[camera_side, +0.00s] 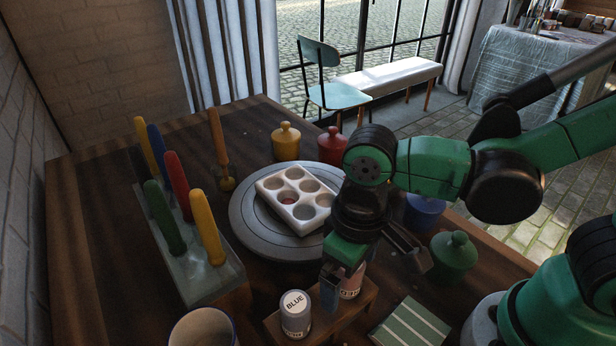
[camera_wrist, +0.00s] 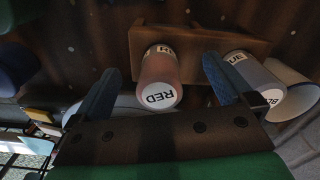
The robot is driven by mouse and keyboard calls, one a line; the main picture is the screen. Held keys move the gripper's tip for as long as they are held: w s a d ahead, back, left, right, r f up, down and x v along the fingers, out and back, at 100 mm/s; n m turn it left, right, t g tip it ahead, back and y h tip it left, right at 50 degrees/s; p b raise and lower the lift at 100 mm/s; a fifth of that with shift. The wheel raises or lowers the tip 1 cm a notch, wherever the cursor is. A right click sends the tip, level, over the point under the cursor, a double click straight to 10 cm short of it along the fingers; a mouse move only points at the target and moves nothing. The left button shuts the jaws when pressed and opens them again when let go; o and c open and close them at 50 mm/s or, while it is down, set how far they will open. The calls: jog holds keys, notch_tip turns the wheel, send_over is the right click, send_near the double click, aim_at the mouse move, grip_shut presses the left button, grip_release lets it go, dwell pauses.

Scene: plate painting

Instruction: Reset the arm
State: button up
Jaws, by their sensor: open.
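My gripper (camera_side: 374,272) is open, low over a small wooden stand (camera_side: 345,318) at the front of the table. In the wrist view its fingers (camera_wrist: 160,66) are spread on either side of a jar labelled RED (camera_wrist: 159,82), apart from it. In the side view this red jar (camera_side: 351,284) is partly hidden by a finger. A jar labelled BLUE (camera_side: 296,314) stands beside it on the stand; it also shows to the right of the right finger in the wrist view (camera_wrist: 262,85).
A white palette (camera_side: 268,187) with several wells lies on a grey turntable (camera_side: 246,226). A holder (camera_side: 204,281) with several coloured-handled tools stands left. Yellow (camera_side: 286,143), red (camera_side: 332,148) and green (camera_side: 454,254) lidded pots, a cup (camera_side: 202,328) and a striped green pad (camera_side: 411,325) are around.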

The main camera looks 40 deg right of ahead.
jog(key=shift+r, duration=3.35)
jog(key=w+d+m+t, duration=0.2)
jog(key=w+d+t, duration=0.4)
jog(key=d, duration=0.6)
jog(key=shift+w+d+m+t, duration=0.15)
jog(key=shift+d+m+t, duration=0.2)
jog(key=shift+t, duration=0.25)
